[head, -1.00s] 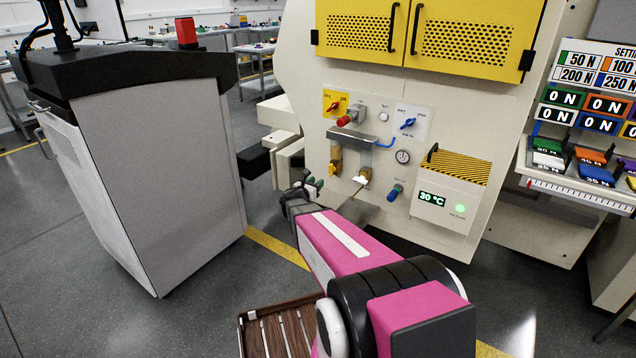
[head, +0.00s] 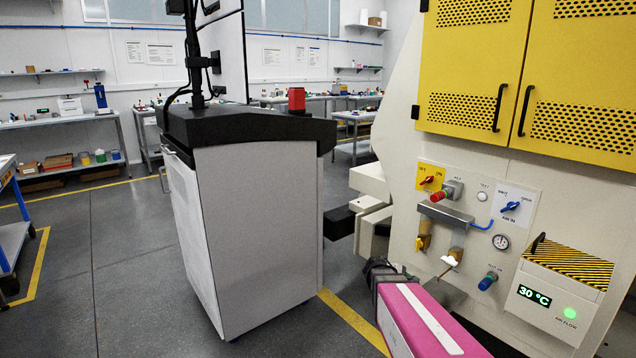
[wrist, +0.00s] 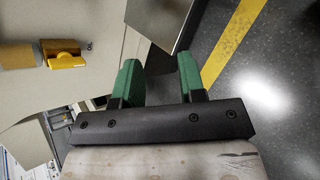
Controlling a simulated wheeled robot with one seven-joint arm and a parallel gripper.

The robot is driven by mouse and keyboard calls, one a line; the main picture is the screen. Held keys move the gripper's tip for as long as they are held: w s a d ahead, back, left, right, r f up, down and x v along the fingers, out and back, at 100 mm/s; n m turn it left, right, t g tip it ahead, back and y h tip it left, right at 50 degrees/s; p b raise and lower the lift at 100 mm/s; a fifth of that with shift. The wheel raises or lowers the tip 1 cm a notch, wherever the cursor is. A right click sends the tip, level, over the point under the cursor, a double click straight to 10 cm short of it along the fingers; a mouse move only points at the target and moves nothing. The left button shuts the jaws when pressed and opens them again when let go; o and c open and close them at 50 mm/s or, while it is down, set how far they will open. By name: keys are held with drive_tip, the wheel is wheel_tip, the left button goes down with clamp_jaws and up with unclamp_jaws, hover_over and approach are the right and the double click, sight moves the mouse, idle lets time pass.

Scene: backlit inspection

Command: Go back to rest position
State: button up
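My gripper (wrist: 160,80) shows in the wrist view with its two green fingers apart and nothing between them. Beyond the fingers are a grey metal plate, the machine's pale side and the floor. In the head view my pink arm reaches in from the bottom, and the black wrist end (head: 385,275) is in front of the lower part of the white machine (head: 400,215). The fingers are hard to make out there. The machine's front carries a red knob (head: 438,196), brass valves and a blue-green knob (head: 488,281). A yellow valve handle (wrist: 65,60) is left of the fingers in the wrist view.
A grey cabinet (head: 250,230) with a black top and a red block (head: 296,99) stands left of my arm. A box with a striped lid (head: 570,265) reads 30 °C. Yellow lines mark the floor, which is open at left. Benches line the back wall.

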drive_tip(key=s+a+m+g+y, duration=0.3)
drive_tip(key=s+a+m+y, duration=0.7)
drive_tip(key=s+a+m, duration=0.2)
drive_tip(key=shift+s+a+r+g, duration=0.2)
drive_tip(key=shift+s+a+g, duration=0.1)
drive_tip(key=shift+s+a, duration=0.6)
